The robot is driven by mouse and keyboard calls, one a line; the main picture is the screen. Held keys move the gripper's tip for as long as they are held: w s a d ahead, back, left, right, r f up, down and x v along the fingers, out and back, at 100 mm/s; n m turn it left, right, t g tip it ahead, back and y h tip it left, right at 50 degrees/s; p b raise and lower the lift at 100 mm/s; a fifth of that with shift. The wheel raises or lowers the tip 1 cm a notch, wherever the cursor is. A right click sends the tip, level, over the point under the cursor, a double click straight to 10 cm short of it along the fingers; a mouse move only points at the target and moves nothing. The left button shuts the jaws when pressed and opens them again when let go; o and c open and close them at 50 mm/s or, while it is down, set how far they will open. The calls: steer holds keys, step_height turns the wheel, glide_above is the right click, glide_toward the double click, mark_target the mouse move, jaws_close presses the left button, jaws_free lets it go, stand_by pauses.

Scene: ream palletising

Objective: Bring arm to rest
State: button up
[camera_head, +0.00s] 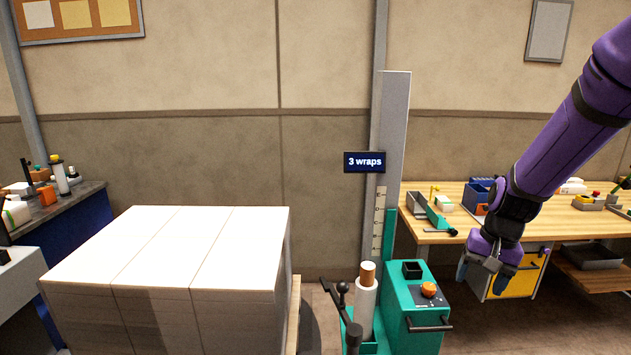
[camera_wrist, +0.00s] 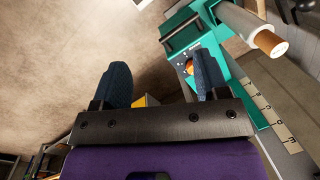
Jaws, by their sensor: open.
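My purple arm comes in from the upper right in the head view. My gripper (camera_head: 483,275) hangs in front of the wooden workbench, pointing down, to the right of the green wrapping machine (camera_head: 405,322). In the wrist view my gripper (camera_wrist: 159,85) has its two blue-grey fingers wide apart. It is open, with nothing between the fingers but floor and part of a yellow thing behind. The wrapping machine also shows in the wrist view (camera_wrist: 240,77), beyond the right finger.
A stack of white reams (camera_head: 170,260) stands at the left. The wrapping machine carries a film roll (camera_head: 365,310), an orange button and a "3 wraps" display (camera_head: 365,162). A wooden workbench (camera_head: 450,222) with trays and tools is behind my gripper, with a yellow-fronted box (camera_head: 515,278) below.

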steer(key=s+a+r+n+t+h, duration=0.1)
steer(key=s+r, duration=0.4)
steer(key=r, duration=0.2)
steer(key=s+a+r+n+t, duration=0.2)
steer(key=s+r, duration=0.3)
steer(key=r, duration=0.3)
steer(key=s+r+n+t, duration=0.2)
steer(key=s+r, duration=0.3)
steer(key=s, duration=0.7)
steer(key=shift+r+h, duration=0.4)
